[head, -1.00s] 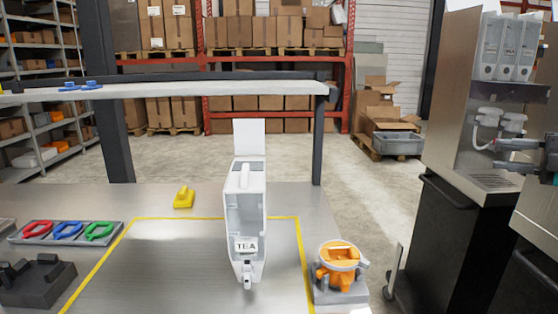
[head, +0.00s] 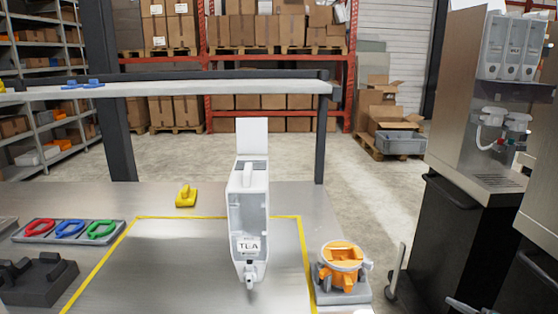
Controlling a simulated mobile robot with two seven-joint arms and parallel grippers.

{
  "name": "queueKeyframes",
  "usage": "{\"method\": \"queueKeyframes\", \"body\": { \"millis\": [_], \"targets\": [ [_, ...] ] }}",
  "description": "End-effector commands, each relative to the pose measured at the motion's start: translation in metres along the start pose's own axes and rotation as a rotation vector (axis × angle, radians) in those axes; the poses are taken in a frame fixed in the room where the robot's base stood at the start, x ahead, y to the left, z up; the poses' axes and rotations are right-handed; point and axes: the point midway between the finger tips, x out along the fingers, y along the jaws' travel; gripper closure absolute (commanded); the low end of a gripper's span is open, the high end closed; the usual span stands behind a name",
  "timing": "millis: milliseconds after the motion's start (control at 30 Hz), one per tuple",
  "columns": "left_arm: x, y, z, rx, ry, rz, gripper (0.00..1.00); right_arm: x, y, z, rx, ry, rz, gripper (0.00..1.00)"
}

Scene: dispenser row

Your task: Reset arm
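No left gripper shows in the head view. A small dark and pale part (head: 468,305) shows at the bottom edge, right of centre. It looks like the tip of my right gripper, but most of it is cut off, so its opening and any contents are hidden. A white canister labelled TEA (head: 248,220) stands upright with its lid raised, inside the yellow outline on the metal table (head: 180,265). No gripper touches it.
An orange part in a grey holder (head: 342,270) sits right of the outline. A yellow block (head: 186,196), a tray of coloured rings (head: 70,230) and a dark fixture (head: 38,280) are on the left. A dispenser machine (head: 490,120) with several canisters stands at right.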

Motion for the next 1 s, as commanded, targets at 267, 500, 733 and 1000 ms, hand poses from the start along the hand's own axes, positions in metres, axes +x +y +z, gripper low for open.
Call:
{"method": "queueKeyframes", "body": {
  "millis": [267,500,733,1000],
  "targets": [
    [0.001,0.000,-0.001,0.001,0.002,0.000,1.00,-0.069,-0.099,0.001,0.171,-0.238,-0.152,0.62],
    [0.000,0.000,0.000,0.000,0.001,0.000,1.00,-0.122,-0.151,-0.008,0.259,-0.391,-0.275,0.62],
    [-0.001,0.000,0.003,0.000,-0.005,0.001,1.00,-0.116,-0.187,-0.035,0.463,-0.394,-0.223,0.62],
    [-0.002,0.001,0.003,-0.001,-0.007,0.001,1.00,-0.097,-0.231,-0.092,0.785,-0.381,-0.135,0.62]
  ]
}}
